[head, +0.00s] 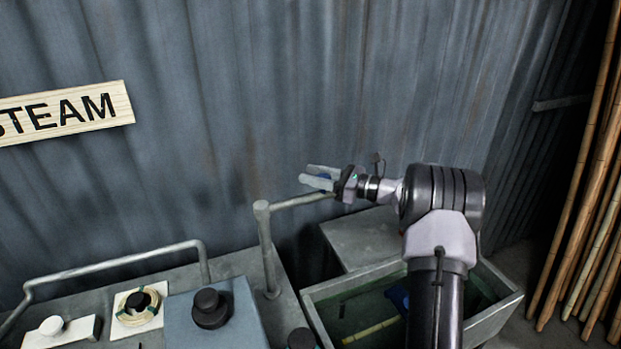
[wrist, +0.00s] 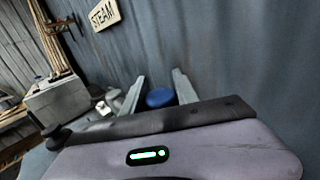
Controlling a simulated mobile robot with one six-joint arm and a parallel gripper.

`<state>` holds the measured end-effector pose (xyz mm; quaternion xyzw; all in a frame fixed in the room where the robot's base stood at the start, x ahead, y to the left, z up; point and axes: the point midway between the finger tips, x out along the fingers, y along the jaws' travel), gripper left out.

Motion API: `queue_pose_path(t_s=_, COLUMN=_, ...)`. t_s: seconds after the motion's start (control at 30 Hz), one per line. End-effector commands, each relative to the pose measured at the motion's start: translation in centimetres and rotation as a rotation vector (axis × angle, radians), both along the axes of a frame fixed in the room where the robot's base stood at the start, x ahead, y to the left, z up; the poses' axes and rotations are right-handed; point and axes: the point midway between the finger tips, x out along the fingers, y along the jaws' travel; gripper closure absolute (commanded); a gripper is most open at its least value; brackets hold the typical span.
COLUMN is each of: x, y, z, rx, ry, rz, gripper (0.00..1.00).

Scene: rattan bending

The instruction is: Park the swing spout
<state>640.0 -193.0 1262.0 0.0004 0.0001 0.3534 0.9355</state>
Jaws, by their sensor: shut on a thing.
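The swing spout is a grey metal pipe (head: 267,245) standing upright on the bench, with a horizontal arm (head: 298,201) reaching right from its top. The arm's outer end is at my gripper (head: 320,178), which hides it in part. My gripper points left in the head view, in front of the corrugated wall. In the wrist view a round blue knob (wrist: 160,97) sits between the two pale fingers, and my gripper is shut on it. How the knob joins the spout arm is hidden.
A grey open trough (head: 314,300) with a yellow cane (head: 370,331) in it lies below my arm. On the bench are a bent rail (head: 115,263), a blue box (head: 240,308) with a black knob (head: 210,307), and a coil (head: 138,303). Tall canes (head: 585,170) stand at right.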

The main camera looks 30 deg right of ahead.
Motion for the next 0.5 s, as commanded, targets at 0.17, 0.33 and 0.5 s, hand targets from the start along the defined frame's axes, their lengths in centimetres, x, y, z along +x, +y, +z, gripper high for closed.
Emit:
queue_pose_path(t_s=0.17, x=0.04, y=-0.02, z=0.08, rx=-0.001, ry=-0.002, rz=0.012, gripper=1.00)
queue_pose_path(t_s=0.33, x=0.07, y=0.00, z=0.17, rx=-0.001, ry=-0.003, rz=0.012, gripper=1.00)
queue_pose_path(t_s=0.5, x=0.09, y=0.01, z=0.23, rx=0.000, ry=-0.004, rz=0.012, gripper=0.59)
